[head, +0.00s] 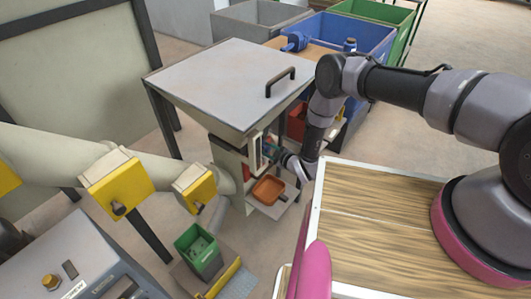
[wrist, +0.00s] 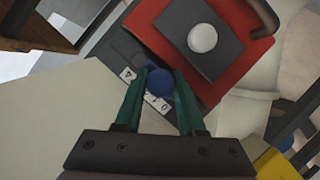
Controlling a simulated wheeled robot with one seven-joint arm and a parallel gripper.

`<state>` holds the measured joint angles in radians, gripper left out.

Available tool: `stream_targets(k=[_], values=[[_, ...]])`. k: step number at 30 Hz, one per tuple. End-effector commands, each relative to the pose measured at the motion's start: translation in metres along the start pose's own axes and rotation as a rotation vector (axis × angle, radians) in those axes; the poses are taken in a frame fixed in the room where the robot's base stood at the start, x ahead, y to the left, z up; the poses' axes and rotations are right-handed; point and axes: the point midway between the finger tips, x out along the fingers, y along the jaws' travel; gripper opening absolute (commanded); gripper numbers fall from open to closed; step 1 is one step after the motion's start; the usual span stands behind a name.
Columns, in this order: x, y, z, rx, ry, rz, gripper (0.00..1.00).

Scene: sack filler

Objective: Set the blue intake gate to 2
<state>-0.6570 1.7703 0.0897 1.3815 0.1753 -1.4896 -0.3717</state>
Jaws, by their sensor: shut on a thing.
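The blue intake gate's round knob (wrist: 159,82) sits between the two green fingers of my gripper (wrist: 162,74) in the wrist view. The fingers are closed on the knob from both sides. White number labels (wrist: 157,102) lie beside it on a dark strip; a 4 reads at the left, and the others are partly hidden or tilted. I cannot tell exactly which number the knob is at. In the head view my gripper (head: 272,153) reaches the front of the filler machine (head: 232,158), below its grey top; the knob is too small to make out there.
A red unit with a white button (wrist: 202,38) is close beside the knob. An orange tray (head: 268,190) is below my gripper. The grey top with a black handle (head: 281,82) overhangs. A wooden-topped surface (head: 375,225) is at right; a green bin (head: 198,250) stands lower left.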

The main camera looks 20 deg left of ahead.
Motion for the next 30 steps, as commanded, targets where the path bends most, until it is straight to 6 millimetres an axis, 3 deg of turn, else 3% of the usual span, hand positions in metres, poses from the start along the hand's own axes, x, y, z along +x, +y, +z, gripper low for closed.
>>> stream_targets(k=[2,3,5,6,17,30], values=[[-0.001,-0.001,0.001,0.001,-0.002,-0.001,0.00],[-0.001,-0.001,0.001,0.000,-0.002,-0.001,0.43],[-0.001,-0.001,0.000,0.000,-0.002,-0.001,0.66],[-0.001,-0.001,0.000,0.000,-0.002,-0.001,0.69],[-0.005,-0.001,0.001,0.000,-0.002,-0.001,0.69],[-0.084,-0.001,0.001,0.003,-0.004,-0.001,0.69]])
